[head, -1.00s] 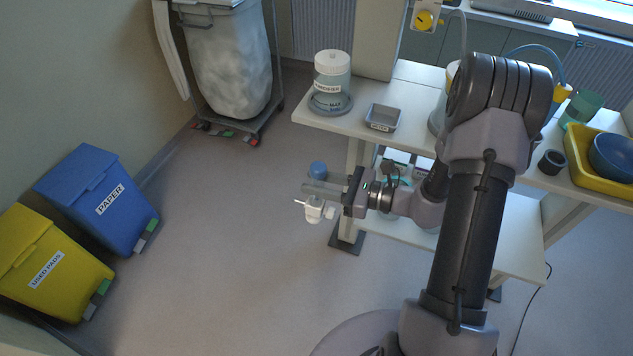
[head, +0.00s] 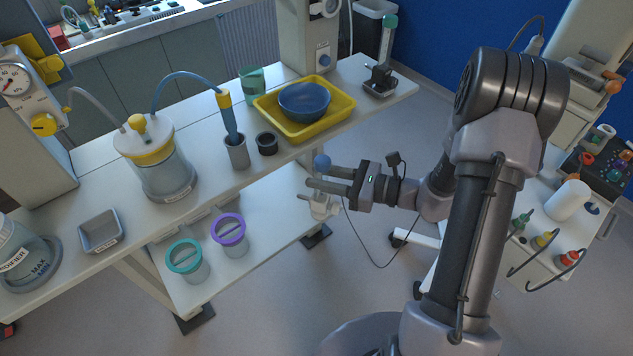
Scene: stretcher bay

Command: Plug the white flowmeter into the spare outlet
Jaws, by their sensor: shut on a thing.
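My gripper (head: 318,190) is shut on the white flowmeter (head: 323,208), held in the air in front of the shelved table. The flowmeter's white body hangs below the fingers, and a blue round end (head: 321,162) shows above them. The fingers hide its middle. I cannot single out the spare outlet. A dark panel (head: 585,172) with several coloured round fittings is at the far right, well apart from my gripper.
The white table (head: 215,190) bears a yellow tray (head: 338,122) with a blue bowl (head: 304,100), a grey dish (head: 100,231) and a suction jar (head: 165,175). At right, a white cart top (head: 540,262) has hoses with green, yellow and red ends. Floor lies between.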

